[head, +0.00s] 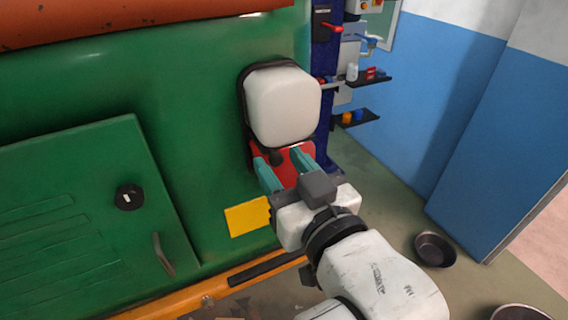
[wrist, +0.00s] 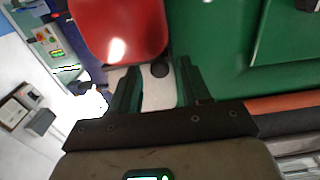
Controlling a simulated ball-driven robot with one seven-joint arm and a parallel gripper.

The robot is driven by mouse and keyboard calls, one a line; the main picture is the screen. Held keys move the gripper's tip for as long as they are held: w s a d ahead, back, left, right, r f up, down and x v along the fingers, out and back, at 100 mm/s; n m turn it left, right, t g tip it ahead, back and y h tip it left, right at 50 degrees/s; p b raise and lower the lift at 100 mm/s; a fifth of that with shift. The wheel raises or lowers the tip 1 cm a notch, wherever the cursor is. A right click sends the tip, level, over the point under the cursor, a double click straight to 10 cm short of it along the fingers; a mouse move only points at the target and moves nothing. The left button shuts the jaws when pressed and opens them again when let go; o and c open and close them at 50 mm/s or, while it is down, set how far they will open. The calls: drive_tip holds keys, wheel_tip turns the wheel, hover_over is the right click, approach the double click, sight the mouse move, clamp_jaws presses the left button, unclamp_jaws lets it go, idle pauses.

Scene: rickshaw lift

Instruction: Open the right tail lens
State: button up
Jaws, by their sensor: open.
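The tail lens on the green rickshaw body has a rounded white upper part (head: 283,100) and a red lower part (head: 289,172). A dark rim shows around its left side. A small dark round knob (head: 276,157) sits near where white meets red. My gripper (head: 281,157) is open, its teal fingers at the knob, one on either side. In the wrist view the knob (wrist: 159,70) lies between the fingertips, with the red part (wrist: 118,28) above and some white (wrist: 150,88) below. Whether the fingers touch the lens I cannot tell.
A green hatch (head: 85,215) with a dark latch (head: 129,197) and a handle is at left. A yellow plate (head: 247,217) is below the lens. A blue post with small shelves (head: 356,119) stands behind. A dark bowl (head: 435,249) sits on the floor at right.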

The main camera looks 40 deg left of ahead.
drive_tip(key=shift+c, duration=0.3)
clamp_jaws()
idle(0.3)
